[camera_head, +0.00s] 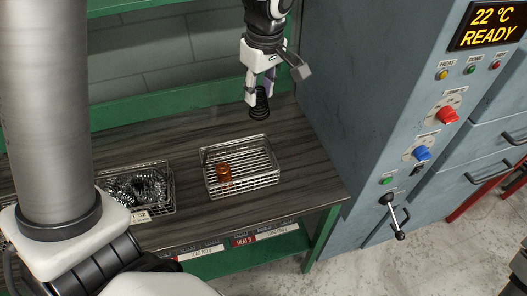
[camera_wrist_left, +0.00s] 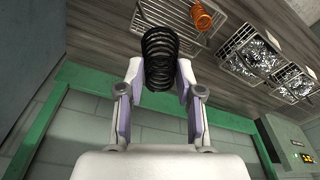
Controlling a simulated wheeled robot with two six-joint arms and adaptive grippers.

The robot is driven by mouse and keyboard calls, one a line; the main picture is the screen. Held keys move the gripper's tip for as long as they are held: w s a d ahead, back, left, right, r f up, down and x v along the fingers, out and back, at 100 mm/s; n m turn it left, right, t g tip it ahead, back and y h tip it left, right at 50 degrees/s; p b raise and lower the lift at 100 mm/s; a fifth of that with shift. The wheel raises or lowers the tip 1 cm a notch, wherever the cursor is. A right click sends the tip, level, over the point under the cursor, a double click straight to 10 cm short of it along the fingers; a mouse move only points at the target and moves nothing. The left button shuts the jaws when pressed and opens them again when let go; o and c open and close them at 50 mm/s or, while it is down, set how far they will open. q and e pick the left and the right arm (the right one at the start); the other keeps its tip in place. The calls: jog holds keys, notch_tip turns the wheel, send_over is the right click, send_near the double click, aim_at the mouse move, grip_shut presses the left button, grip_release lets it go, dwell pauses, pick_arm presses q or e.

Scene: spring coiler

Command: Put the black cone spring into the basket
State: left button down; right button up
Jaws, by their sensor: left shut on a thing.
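The black cone spring (camera_head: 260,102) is a dark coil held between the fingers of my left gripper (camera_head: 258,88). In the left wrist view the spring (camera_wrist_left: 159,58) sits between the two finger pads of the gripper (camera_wrist_left: 158,84), its coils stretching away beyond the fingertips. The wire basket (camera_head: 241,190) stands on the wooden bench, below and nearer the viewer than the spring in the head view. An orange spring (camera_head: 224,173) is inside it toward its left side. The basket (camera_wrist_left: 160,17) also shows behind the spring's tip in the wrist view. My right gripper is not seen.
Another wire basket (camera_head: 155,211) with shiny metal springs stands to the left on the bench (camera_head: 184,222). A blue-grey machine (camera_head: 375,70) with knobs and a READY display stands to the right. A green rail (camera_head: 160,105) runs along the back.

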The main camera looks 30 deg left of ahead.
aim_at(256, 118)
pick_arm(q)
jog(key=f+b, duration=0.1)
jog(key=f, duration=0.1)
jog(key=s+f+b, duration=0.1)
jog(key=f+b, duration=0.1)
jog(key=f, duration=0.1)
jog(key=shift+s+d+f, duration=0.1)
jog(key=shift+d+f, duration=0.1)
jog(key=shift+f, duration=0.1)
jog(key=shift+s+a+f, duration=0.1)
jog(key=shift+s+a, duration=0.05)
jog(key=shift+s+a+f, duration=0.1)
jog(key=shift+s+f, duration=0.05)
jog(key=shift+f, duration=0.1)
notch_tip(256, 118, down, 17)
jog(key=shift+r, duration=0.1)
jog(key=shift+f, duration=0.2)
jog(key=shift+f+b, duration=0.25)
jog(key=shift+b, duration=0.05)
jog(key=c, duration=0.7)
grip_release()
jog(key=shift+c, duration=0.2)
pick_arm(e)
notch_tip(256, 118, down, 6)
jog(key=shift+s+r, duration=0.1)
